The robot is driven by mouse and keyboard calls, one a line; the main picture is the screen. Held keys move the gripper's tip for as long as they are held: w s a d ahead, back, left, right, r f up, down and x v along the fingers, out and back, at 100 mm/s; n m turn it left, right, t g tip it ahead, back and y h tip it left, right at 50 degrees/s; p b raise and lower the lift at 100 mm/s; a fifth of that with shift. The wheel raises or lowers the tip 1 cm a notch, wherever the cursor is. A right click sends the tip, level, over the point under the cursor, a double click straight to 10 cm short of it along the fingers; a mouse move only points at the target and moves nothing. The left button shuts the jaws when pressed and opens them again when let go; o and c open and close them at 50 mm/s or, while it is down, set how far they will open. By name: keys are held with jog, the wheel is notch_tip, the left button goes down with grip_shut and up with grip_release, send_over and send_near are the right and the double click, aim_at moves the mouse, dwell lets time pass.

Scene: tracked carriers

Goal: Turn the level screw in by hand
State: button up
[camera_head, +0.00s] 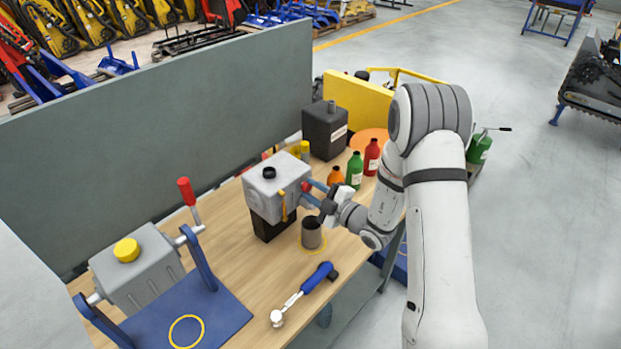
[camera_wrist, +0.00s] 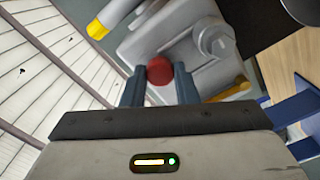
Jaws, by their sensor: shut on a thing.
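The level screw shows as a red round head in the wrist view (camera_wrist: 160,72) and as a small red spot in the head view (camera_head: 305,186). It sits at the side of a grey metal housing (camera_head: 268,190), which also shows in the wrist view (camera_wrist: 180,38). My gripper (camera_wrist: 158,76) has its two blue-grey fingers on either side of the red head, shut on it. In the head view my gripper (camera_head: 309,189) reaches the housing from the right. The screw's thread is hidden.
The housing stands on a black block (camera_head: 266,226). A dark cup (camera_head: 311,232) stands close below my gripper. A blue-handled wrench (camera_head: 303,292) lies in front. Red (camera_head: 371,157), green (camera_head: 354,170) and orange (camera_head: 335,177) bottles stand behind. A grey panel (camera_head: 170,130) closes the bench's back.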

jog(key=m+p, duration=0.2)
jog(key=m, duration=0.1)
jog(key=shift+r, duration=0.25)
jog(key=shift+f+m+p, duration=0.3)
jog(key=shift+m+p, duration=0.2)
jog(key=shift+m, duration=0.4)
jog(key=o, duration=0.8)
